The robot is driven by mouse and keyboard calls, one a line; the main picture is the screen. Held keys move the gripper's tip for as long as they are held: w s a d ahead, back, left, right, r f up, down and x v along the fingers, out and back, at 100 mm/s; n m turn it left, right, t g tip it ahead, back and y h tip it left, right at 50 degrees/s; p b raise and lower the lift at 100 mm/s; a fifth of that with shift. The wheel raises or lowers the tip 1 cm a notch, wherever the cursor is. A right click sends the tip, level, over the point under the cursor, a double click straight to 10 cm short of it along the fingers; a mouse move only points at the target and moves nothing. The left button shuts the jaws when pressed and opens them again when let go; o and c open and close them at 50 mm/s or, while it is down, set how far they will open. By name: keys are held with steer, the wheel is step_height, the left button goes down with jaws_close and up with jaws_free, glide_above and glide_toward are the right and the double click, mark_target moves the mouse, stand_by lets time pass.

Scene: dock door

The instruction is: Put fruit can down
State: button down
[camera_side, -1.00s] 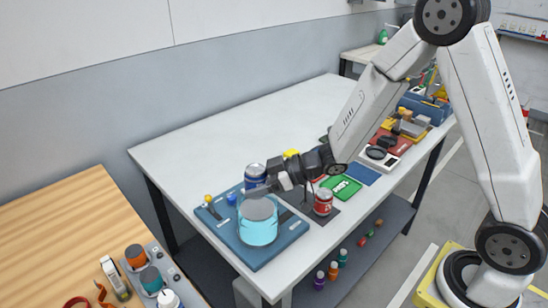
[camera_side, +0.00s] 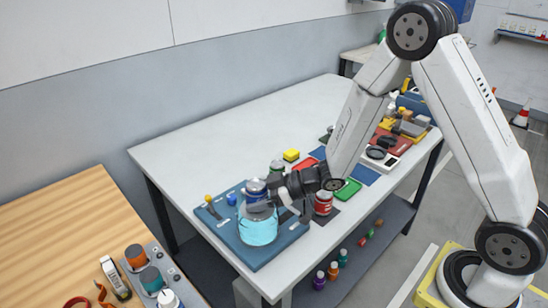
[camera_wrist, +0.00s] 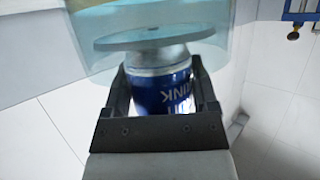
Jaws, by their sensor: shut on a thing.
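My gripper (camera_wrist: 158,105) is shut on a blue can (camera_wrist: 165,88) with a silver top and white letters, of which "INK" can be read. In the side view the can (camera_side: 256,188) is at the far edge of a clear cyan container (camera_side: 258,229) on a dark blue mat (camera_side: 292,232). The container (camera_wrist: 110,60) with its grey disc overlaps the can's top in the wrist view; I cannot tell whether they touch. A red can (camera_side: 323,202) stands right of my gripper. No label reading "fruit" is legible.
A green can (camera_side: 277,168) stands behind my gripper. A yellow-topped item (camera_side: 209,203) is at the mat's left. The table's left and back are clear.

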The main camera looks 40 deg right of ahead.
steer(key=shift+f, duration=0.15)
jaws_free()
steer(key=v, duration=0.8)
stand_by(0.4)
stand_by(0.5)
steer(key=s+d+m+g+h, duration=0.2)
steer(key=d+m+h, duration=0.35)
steer(key=h, duration=0.35)
steer(key=s+m+g, duration=0.3)
steer(key=s+g, duration=0.2)
steer(key=s, duration=0.4)
steer(key=shift+s+a+h, duration=0.3)
steer(key=shift+s+a, duration=0.05)
